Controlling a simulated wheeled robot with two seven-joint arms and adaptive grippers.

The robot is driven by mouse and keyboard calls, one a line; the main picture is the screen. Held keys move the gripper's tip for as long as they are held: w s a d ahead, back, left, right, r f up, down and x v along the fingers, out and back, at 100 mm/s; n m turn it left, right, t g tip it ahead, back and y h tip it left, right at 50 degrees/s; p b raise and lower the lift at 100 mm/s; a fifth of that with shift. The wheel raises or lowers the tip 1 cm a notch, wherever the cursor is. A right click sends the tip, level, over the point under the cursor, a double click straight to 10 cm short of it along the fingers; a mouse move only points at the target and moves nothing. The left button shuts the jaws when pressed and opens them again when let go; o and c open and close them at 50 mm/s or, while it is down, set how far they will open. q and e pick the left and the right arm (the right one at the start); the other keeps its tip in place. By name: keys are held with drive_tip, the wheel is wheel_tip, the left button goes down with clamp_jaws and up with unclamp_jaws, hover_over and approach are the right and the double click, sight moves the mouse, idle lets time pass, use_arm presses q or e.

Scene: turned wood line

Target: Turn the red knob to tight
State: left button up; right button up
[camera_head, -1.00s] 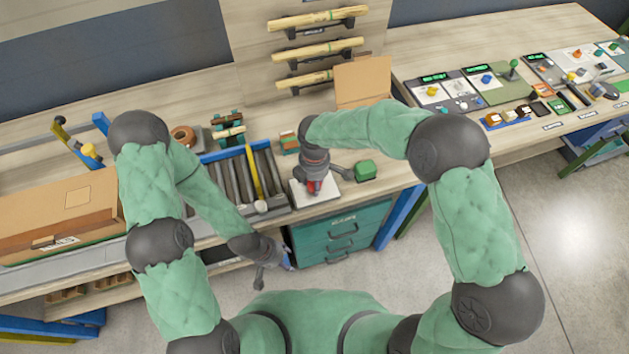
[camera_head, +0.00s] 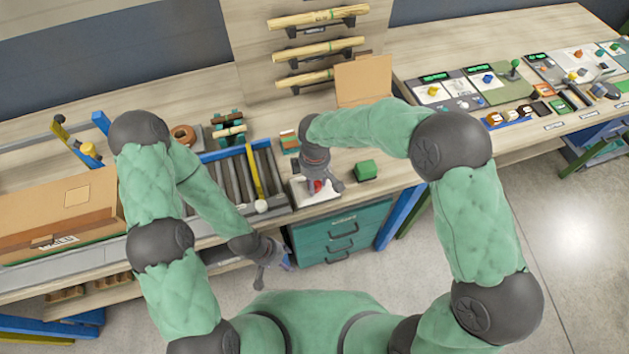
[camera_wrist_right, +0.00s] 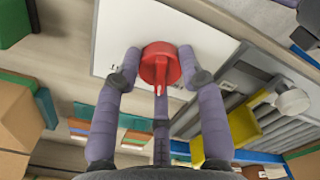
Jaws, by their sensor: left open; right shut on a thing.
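The red knob (camera_wrist_right: 158,66) sits on a white panel (camera_wrist_right: 222,45) in the right wrist view, with its pointer toward the lower part of that picture. My right gripper (camera_wrist_right: 160,68) is shut on the knob, a finger on each side of it. In the head view the knob (camera_head: 316,186) shows only in part under my right gripper (camera_head: 322,180), and the panel (camera_head: 305,199) is partly hidden. My left gripper (camera_head: 268,265) is open and empty, low in front of the bench edge. Any marks for tight are not readable.
A green block (camera_head: 365,170) stands right of the panel. A cardboard box (camera_head: 65,215) is at far left. Teal drawers (camera_head: 342,234) stand under the bench.

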drive_tip(key=m, duration=0.3)
drive_tip(key=m+b, duration=0.1)
drive_tip(key=m, duration=0.2)
drive_tip(key=shift+s+f+m, duration=0.15)
drive_tip(key=shift+m, duration=0.15)
drive_tip(key=m+b, duration=0.1)
drive_tip(key=m, duration=0.4)
drive_tip(key=shift+m, duration=0.3)
drive_tip(key=shift+s, duration=0.1)
drive_tip(key=o, duration=1.1)
drive_tip(key=shift+o, duration=0.3)
